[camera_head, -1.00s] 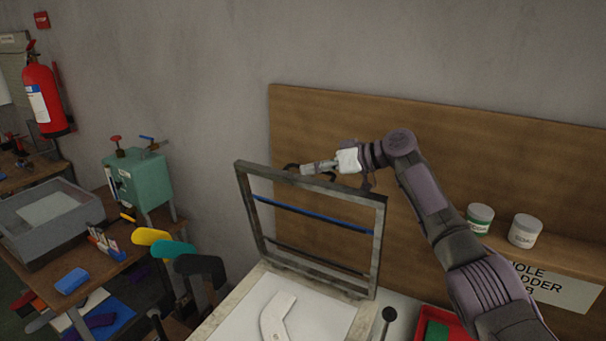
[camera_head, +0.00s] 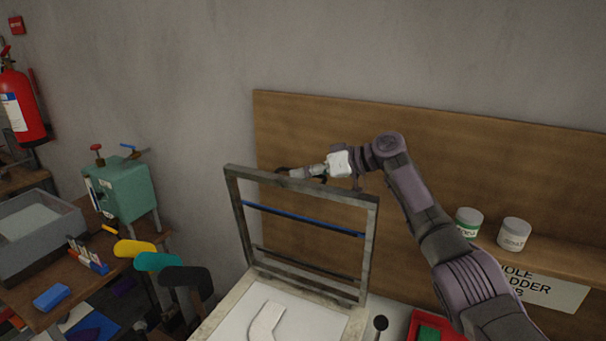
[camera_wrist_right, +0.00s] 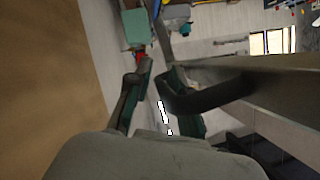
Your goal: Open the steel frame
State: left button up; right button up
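The steel frame (camera_head: 371,240) stands raised, nearly upright, at the back edge of the pale board bed (camera_head: 222,318). A blue bar (camera_head: 300,218) and a darker bar cross it. My right gripper (camera_head: 290,173) is behind the top rail, close to it. My left gripper is not in view.
A white flat form (camera_head: 266,322) lies on the bed. A wooden panel (camera_head: 480,150) stands behind the frame. Two jars (camera_head: 514,235) sit on a shelf at right. A red tray (camera_head: 420,322) is at lower right. Coloured paddles (camera_head: 158,262) stand close at left.

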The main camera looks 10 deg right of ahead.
jog(key=shift+d+r, duration=0.1)
jog(key=v, duration=1.2)
